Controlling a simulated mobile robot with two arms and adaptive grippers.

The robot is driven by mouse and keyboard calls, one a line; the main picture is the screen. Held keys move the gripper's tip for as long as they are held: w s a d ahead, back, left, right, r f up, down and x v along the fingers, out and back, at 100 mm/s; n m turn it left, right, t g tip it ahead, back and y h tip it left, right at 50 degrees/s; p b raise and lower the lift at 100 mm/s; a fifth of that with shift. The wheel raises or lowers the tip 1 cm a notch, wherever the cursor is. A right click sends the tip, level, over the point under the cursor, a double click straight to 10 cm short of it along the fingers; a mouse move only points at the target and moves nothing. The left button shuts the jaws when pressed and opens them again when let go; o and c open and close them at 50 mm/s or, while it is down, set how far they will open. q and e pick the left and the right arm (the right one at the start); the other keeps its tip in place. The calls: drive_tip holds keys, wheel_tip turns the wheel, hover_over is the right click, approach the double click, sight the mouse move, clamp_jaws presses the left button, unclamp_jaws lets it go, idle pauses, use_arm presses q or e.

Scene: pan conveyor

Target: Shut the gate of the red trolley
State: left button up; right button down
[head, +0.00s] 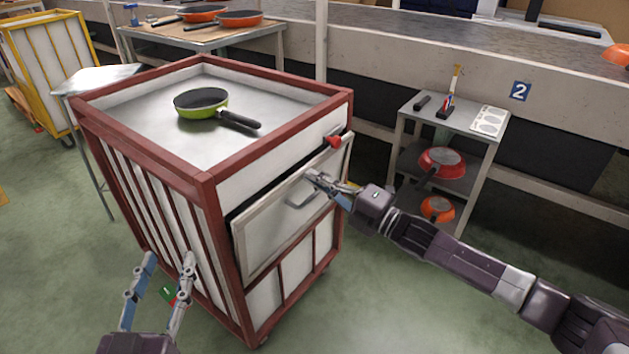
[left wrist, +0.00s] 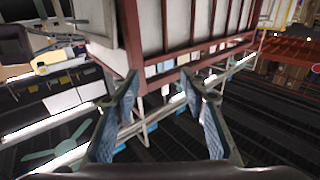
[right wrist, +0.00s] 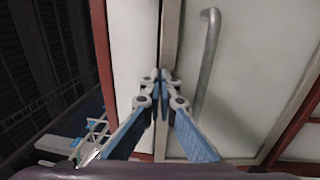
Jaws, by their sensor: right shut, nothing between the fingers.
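The red trolley (head: 205,182) has a red frame and white panels. Its gate (head: 275,225), a white panel with a grey bar handle (head: 300,200), leans slightly outward, with a dark gap along its top edge. A red latch (head: 334,142) shows near the gate's upper right corner. My right gripper (head: 312,178) is shut and empty at the gate's top edge beside the handle. The right wrist view shows its fingertips (right wrist: 160,75) close to that edge and the handle (right wrist: 207,60); contact is unclear. My left gripper (head: 169,258) is open and empty, low beside the trolley's slatted side.
A green frying pan (head: 201,101) lies on the trolley's top. A grey shelf stand (head: 455,133) with pans is right of the trolley, before the conveyor (head: 440,55). A yellow trolley (head: 50,65) stands at far left.

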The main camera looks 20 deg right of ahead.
use_arm(q)
drive_tip(key=shift+r, duration=0.25)
use_arm(e)
drive_tip(key=shift+w+a, duration=0.1)
use_arm(q)
drive_tip(key=s+a+f+g+y+p, duration=0.1)
drive_tip(key=s+f+g, duration=0.2)
drive_tip(key=f, duration=0.4)
drive_tip(key=s+a+f+g+y+p, duration=0.1)
drive_tip(key=s+a+f+g+p, duration=0.1)
drive_tip(key=f+g, duration=0.2)
wheel_tip(320, 180, down, 4)
drive_tip(key=shift+s+a+r+g+y, duration=0.2)
drive_tip(key=shift+s+g+y, duration=0.1)
drive_tip(key=shift+s, duration=0.1)
use_arm(e)
drive_tip(key=shift+w+a+r+g+h, duration=0.2)
drive_tip(key=shift+w+a+g+h, duration=0.1)
drive_tip(key=shift+w+a, duration=0.4)
drive_tip(key=shift+d, duration=0.15)
